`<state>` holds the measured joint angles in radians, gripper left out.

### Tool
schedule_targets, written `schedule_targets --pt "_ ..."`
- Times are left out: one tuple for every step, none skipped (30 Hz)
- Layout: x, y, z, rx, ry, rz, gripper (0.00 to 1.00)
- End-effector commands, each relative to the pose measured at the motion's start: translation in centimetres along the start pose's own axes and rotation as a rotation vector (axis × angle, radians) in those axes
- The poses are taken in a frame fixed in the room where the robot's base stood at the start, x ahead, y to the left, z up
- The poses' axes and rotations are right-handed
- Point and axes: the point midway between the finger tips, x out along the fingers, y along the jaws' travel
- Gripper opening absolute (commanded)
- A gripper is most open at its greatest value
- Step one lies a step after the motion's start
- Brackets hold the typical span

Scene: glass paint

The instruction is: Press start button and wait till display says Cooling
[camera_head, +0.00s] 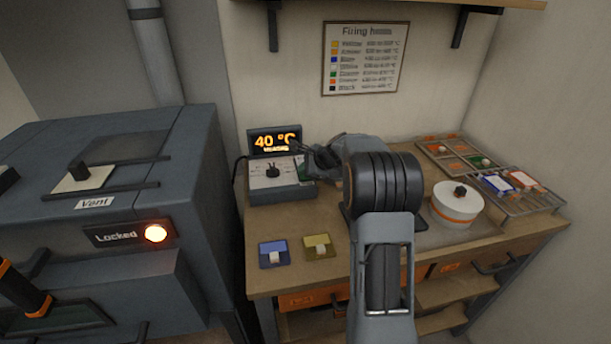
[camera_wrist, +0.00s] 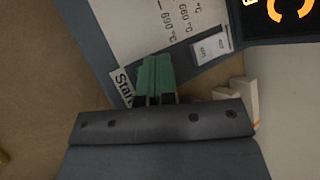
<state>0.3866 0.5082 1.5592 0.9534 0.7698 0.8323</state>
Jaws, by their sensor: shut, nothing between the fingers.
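The control box (camera_head: 281,193) stands at the back left of the bench, with a dial on its sloped face. Its display (camera_head: 274,141) shows "40 °C" in orange, with a smaller line below that looks like "HEATING". The green start button (camera_wrist: 155,72) is beside the "Start" label in the wrist view; only a bit of green shows in the head view. My gripper (camera_wrist: 155,99) is shut and empty, its dark tips at the button's near end. I cannot tell whether they touch it. The display is only partly in the wrist view (camera_wrist: 292,10).
The grey kiln (camera_head: 100,200) at left has a lit "Locked" lamp (camera_head: 156,233) and a vent slider (camera_head: 78,172). Blue (camera_head: 274,253) and yellow (camera_head: 321,246) tiles lie in front. A white round pot (camera_head: 458,205) and trays (camera_head: 455,150) stand at right. An on/off switch (camera_wrist: 211,46) is near the button.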

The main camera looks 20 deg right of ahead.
Motion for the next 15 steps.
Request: schedule_targets --pt "0.0 0.0 0.0 0.001 0.0 0.002 0.0" --pt "0.0 0.0 0.0 0.001 0.0 0.002 0.0" --pt "-0.1 0.0 0.1 0.001 0.0 0.002 0.0" --pt "-0.2 -0.1 0.1 0.001 0.0 0.002 0.0" --pt "-0.2 -0.1 0.2 0.0 0.0 0.002 0.0" --pt "-0.4 -0.2 0.2 0.0 0.0 0.002 0.0" --pt "-0.5 -0.3 0.3 0.0 0.0 0.002 0.0" --pt "-0.6 -0.4 0.4 0.0 0.001 0.002 0.0" --pt "-0.7 -0.5 0.5 0.0 0.001 0.001 0.0" --pt "-0.8 -0.6 0.6 0.0 0.001 0.001 0.0" --pt "-0.9 -0.7 0.7 0.0 0.001 0.001 0.0" --pt "-1.1 -0.8 0.8 0.0 0.001 0.001 0.0" --pt "-1.1 -0.8 0.8 0.0 0.001 0.001 0.0" --pt "-1.2 -0.8 0.8 0.0 0.001 0.001 0.0" --pt "-1.2 -0.9 0.8 0.0 0.001 0.001 0.0"
